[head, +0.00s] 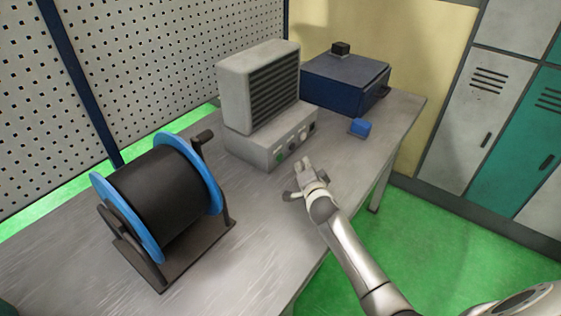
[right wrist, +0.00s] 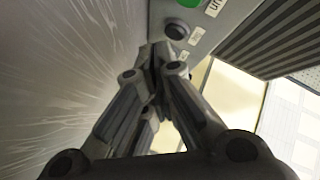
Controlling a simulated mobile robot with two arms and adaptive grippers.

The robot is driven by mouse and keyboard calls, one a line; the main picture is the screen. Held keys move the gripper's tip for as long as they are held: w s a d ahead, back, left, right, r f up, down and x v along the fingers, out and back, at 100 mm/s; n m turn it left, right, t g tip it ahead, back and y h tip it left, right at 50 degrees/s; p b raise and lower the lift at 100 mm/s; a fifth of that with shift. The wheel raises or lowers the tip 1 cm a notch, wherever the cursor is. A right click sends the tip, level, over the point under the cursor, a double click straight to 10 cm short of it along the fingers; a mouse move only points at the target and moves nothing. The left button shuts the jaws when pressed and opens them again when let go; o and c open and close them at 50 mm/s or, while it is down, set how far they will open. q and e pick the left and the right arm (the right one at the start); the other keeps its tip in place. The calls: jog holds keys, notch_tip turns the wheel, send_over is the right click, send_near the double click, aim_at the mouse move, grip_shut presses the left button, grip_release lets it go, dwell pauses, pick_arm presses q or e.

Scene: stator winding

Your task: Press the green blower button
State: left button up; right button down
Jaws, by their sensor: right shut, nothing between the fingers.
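The grey blower (head: 258,90) stands on the table with a control box at its foot. The green button (head: 279,155) is on the left of the box's front panel. It also shows in the right wrist view (right wrist: 188,3), cut by the top edge. A dark button (right wrist: 177,32) sits beside it on the panel. My right gripper (head: 304,163) is shut and empty, just in front of the panel and to the right of the green button. In the right wrist view its fingertips (right wrist: 156,50) are close to the dark button. Contact cannot be told. My left gripper is not in view.
A black spool with blue rims (head: 165,195) stands on the table (head: 200,262) at left. A dark blue box (head: 345,82) and a small blue block (head: 360,127) lie to the right of the blower. The front of the table is clear.

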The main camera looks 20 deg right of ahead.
aim_at(279, 157)
jog(key=w+a, duration=0.1)
jog(key=w+b, duration=0.1)
jog(key=w, duration=0.1)
jog(key=shift+w+a+f+b, duration=0.1)
jog(key=shift+a+b, duration=0.2)
jog(key=shift+a, duration=0.1)
jog(key=shift+w+a, duration=0.1)
jog(key=shift+w, duration=0.05)
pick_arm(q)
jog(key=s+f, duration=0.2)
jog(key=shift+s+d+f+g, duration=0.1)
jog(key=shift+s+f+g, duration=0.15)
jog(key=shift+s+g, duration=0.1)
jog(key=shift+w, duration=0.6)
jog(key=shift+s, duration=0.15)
pick_arm(e)
jog(key=shift+w, duration=0.1)
pick_arm(q)
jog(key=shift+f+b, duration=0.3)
jog(key=shift+b, duration=0.1)
pick_arm(e)
jog(key=shift+w+a, duration=0.2)
jog(key=shift+w, duration=0.1)
